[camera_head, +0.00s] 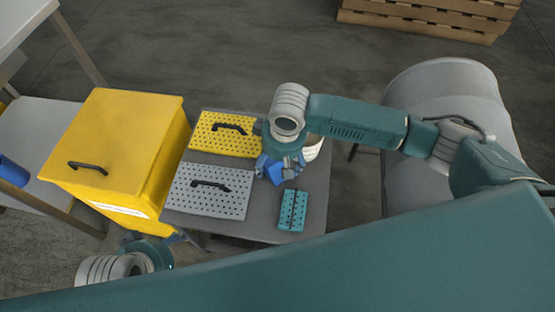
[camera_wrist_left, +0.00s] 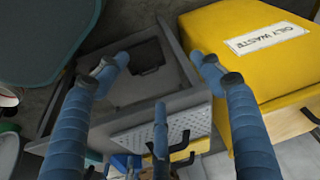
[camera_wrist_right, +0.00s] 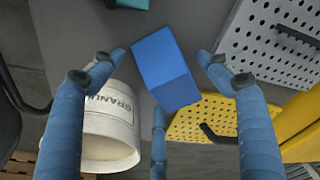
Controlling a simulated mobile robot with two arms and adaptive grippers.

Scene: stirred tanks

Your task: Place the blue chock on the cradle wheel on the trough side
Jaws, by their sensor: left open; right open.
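The blue chock (camera_wrist_right: 165,70) lies on the grey table top, near the perforated panels; in the head view it shows partly (camera_head: 268,171) beneath my right gripper. My right gripper (camera_wrist_right: 160,66) is open, with its fingers on either side of the chock and visible gaps to it in the right wrist view. My left gripper (camera_head: 172,239) is open and empty, low beside the table's front left; in the left wrist view (camera_wrist_left: 160,62) its fingers frame the table's side. A large grey drum-like body (camera_head: 440,100) stands at the right. I cannot make out a cradle wheel or trough.
A yellow perforated panel (camera_head: 222,146), a grey perforated panel (camera_head: 215,200) and a teal block (camera_head: 292,210) lie on the table (camera_head: 312,195). A white labelled pail (camera_wrist_right: 108,135) stands by the chock. A yellow waste bin (camera_head: 130,140) stands left of the table.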

